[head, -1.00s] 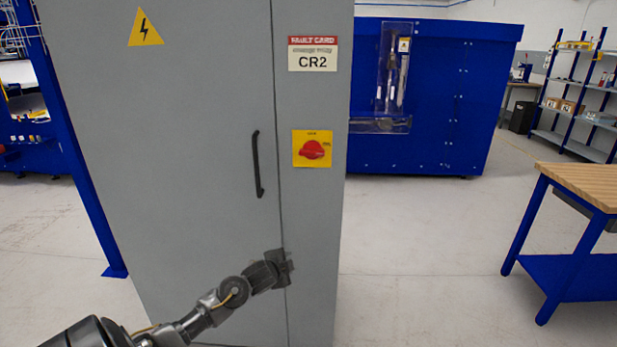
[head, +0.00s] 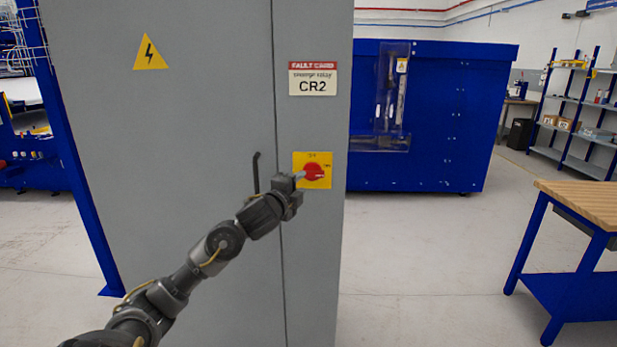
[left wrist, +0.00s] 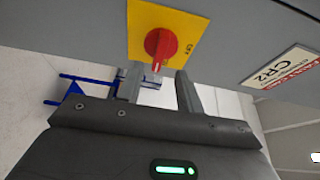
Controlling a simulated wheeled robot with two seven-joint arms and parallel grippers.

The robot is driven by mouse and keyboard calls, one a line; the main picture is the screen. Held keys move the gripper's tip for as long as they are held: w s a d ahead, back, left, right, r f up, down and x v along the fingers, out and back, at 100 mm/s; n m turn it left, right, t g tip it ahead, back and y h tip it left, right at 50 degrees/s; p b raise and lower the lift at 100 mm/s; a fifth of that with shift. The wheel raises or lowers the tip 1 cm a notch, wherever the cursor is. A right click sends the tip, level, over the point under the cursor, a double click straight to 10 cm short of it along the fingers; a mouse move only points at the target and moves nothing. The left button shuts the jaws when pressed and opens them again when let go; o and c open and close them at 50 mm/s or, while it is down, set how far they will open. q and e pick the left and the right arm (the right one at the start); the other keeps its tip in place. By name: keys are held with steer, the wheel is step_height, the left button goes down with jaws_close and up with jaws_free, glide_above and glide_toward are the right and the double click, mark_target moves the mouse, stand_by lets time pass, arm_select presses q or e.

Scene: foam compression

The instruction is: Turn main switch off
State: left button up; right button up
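The main switch is a red rotary knob (head: 314,173) on a yellow plate (head: 312,184) on the front of the grey cabinet (head: 205,120). In the left wrist view the red knob (left wrist: 160,44) and yellow plate (left wrist: 190,28) are at the top centre. My left gripper (head: 297,177) is at the left edge of the plate in the head view, close to the knob. In the left wrist view its two fingers (left wrist: 159,88) are apart, with nothing between them, and point toward the knob. Whether a fingertip touches the knob I cannot tell. My right gripper is not in view.
A black door handle (head: 256,172) is just left of my left gripper. A CR2 label (head: 313,80) is above the switch. A wooden-topped blue bench (head: 580,200) is at the right and a blue machine (head: 430,120) behind. Open floor lies between them.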

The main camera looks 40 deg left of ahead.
mark_target(310, 176)
arm_select(q)
steer(key=p+x, duration=0.1)
steer(key=x, duration=0.5)
steer(key=shift+w, duration=0.1)
jaws_close()
